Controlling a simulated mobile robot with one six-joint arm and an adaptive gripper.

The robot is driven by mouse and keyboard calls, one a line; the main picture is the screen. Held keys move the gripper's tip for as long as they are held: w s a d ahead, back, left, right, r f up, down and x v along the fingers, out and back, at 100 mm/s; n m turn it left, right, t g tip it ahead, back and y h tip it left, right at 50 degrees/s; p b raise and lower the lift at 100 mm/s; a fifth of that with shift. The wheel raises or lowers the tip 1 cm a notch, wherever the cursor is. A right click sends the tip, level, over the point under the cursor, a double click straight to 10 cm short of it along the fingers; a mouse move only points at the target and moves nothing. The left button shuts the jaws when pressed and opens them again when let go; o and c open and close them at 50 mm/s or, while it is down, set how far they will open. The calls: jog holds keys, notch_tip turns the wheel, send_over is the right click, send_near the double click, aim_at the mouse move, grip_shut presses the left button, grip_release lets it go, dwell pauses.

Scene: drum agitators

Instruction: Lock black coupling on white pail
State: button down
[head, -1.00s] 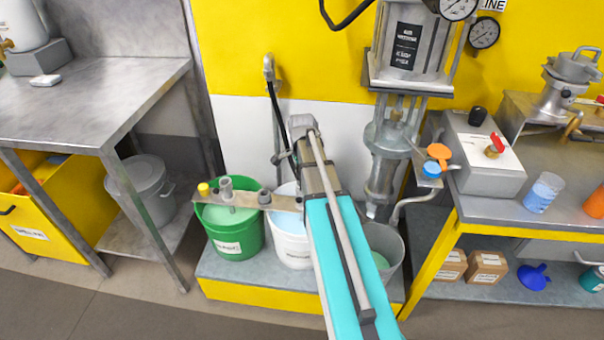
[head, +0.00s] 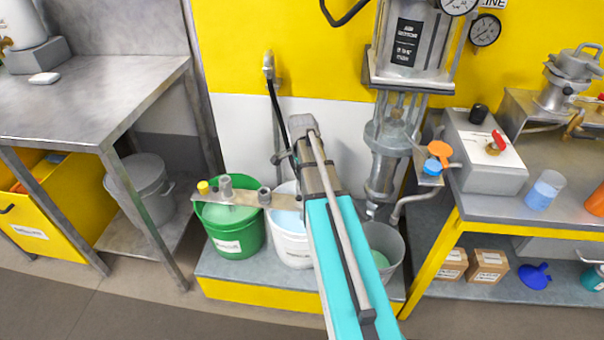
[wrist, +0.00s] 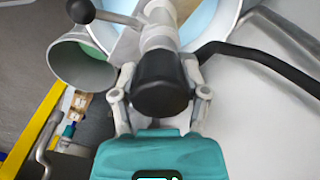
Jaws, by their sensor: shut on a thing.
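The white pail (head: 290,247) stands on the low platform, holding light blue liquid, partly hidden by my arm in the head view. Its rim and liquid show at the top of the wrist view (wrist: 205,18). The black coupling (wrist: 163,88) is a short, thick cylinder on the end of a light grey pipe fitting above the pail. My gripper (wrist: 160,68) has one finger on each side of the coupling and is shut on it. In the head view my arm hides the coupling and fingers. A lever with a black ball knob (wrist: 80,11) sticks out left of the fitting.
A green pail (head: 236,235) stands left of the white one, under a metal bar (head: 238,199). A grey bucket (head: 384,243) stands to the right. A black hose (wrist: 262,58) runs close right of the coupling. Steel tables flank the platform.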

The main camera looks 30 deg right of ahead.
jog(key=shift+f, duration=0.25)
dwell(0.3)
grip_release()
jog(key=shift+c, duration=0.4)
jog(key=shift+r, duration=0.1)
dwell(0.4)
notch_tip(320, 180, up, 10)
jog(key=p, duration=0.9)
jog(key=shift+p, duration=0.3)
